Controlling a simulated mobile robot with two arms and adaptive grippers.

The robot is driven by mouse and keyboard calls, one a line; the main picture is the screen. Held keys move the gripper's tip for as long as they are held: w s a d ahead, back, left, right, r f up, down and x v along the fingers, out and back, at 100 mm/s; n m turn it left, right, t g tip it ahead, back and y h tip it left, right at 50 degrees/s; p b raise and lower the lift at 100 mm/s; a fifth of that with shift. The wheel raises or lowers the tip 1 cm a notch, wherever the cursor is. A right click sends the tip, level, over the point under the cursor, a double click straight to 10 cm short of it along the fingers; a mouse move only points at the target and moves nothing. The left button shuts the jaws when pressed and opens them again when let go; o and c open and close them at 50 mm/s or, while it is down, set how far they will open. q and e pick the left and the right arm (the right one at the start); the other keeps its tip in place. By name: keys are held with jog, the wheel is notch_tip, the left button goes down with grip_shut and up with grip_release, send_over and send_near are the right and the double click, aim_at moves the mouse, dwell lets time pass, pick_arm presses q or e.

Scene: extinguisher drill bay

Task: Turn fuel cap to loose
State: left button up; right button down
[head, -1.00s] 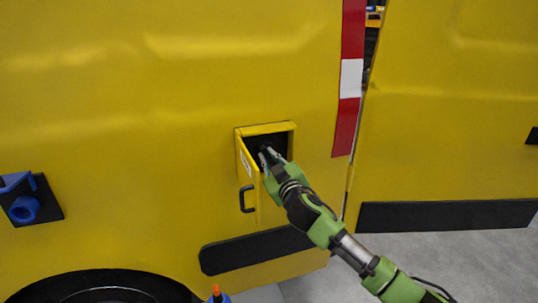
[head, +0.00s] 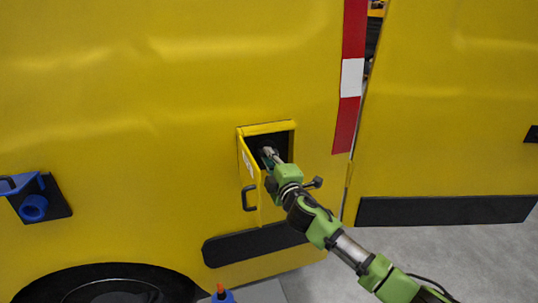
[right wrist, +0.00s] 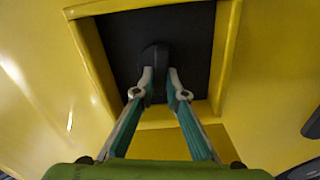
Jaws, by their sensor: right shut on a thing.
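The fuel cap (right wrist: 154,57) is a small black piece on the dark back wall of a square recess in the yellow vehicle side. My right gripper (right wrist: 160,82) reaches into the recess, its two fingertips shut on the cap's lower part from either side. In the head view my right gripper (head: 268,153) is inside the opening and hides the cap. The yellow fuel door (head: 249,174) with a black handle (head: 249,198) stands open on the left of the recess.
The recess has a raised yellow frame (head: 266,128) close around my gripper. A black trim strip (head: 253,244) runs below it. A blue holder (head: 33,207) is on the panel at left. A blue item with an orange top (head: 221,293) stands at the bottom.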

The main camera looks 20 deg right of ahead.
jog(key=shift+f+n, duration=0.15)
jog(key=shift+n, duration=0.95)
jog(key=shift+p, duration=0.3)
jog(key=c, duration=2)
grip_release()
jog(key=shift+c, duration=0.2)
jog(key=shift+s, duration=0.1)
jog(key=s, duration=1.1)
jog(key=shift+s+d, duration=0.2)
jog(key=shift+s, duration=0.2)
